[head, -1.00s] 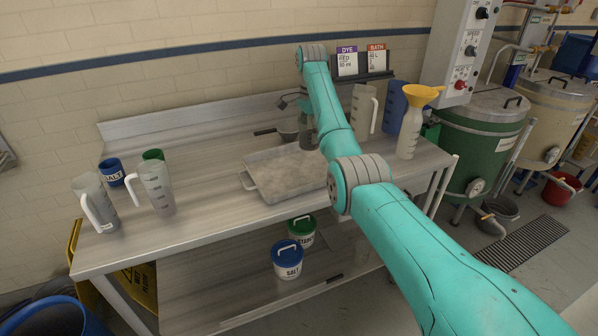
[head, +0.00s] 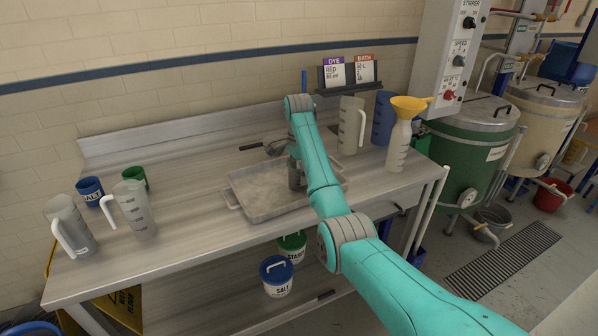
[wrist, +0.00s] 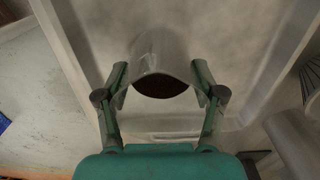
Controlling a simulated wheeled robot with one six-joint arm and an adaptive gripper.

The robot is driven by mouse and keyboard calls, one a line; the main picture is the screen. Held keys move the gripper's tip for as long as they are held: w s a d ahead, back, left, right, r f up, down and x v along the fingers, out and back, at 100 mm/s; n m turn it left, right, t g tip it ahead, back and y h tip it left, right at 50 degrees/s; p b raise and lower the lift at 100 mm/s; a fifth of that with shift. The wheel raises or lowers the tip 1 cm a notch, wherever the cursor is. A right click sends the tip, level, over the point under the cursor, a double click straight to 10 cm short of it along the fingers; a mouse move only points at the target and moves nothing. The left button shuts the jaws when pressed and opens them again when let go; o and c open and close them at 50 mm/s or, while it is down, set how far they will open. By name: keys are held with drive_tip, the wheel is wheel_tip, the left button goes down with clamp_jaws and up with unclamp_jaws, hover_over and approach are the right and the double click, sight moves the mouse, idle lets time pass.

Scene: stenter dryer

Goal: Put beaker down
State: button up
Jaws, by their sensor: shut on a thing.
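My gripper (wrist: 160,80) is shut on a clear beaker (wrist: 160,48) with dark red contents, in the wrist view. One finger is on each side of it. The beaker is over the inside of a grey metal tray, whose rim (wrist: 68,45) runs along the left. I cannot tell whether its base touches the tray. In the head view the tray (head: 245,206) is on the steel bench, and a dark grey cylindrical shape shows over it beside my arm. My arm hides most of the gripper there.
Clear jugs (head: 133,208) and cups (head: 90,190) stand at the bench's left. A tall jug (head: 351,128), a blue jug (head: 384,118) and a bottle with yellow funnel (head: 398,152) stand right of the tray. Recipe cards (head: 348,72) are behind. Bare bench (head: 190,240) lies in front.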

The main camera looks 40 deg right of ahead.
drive_tip(key=shift+f, duration=0.2)
drive_tip(key=o, duration=1.7)
drive_tip(key=shift+o, duration=0.2)
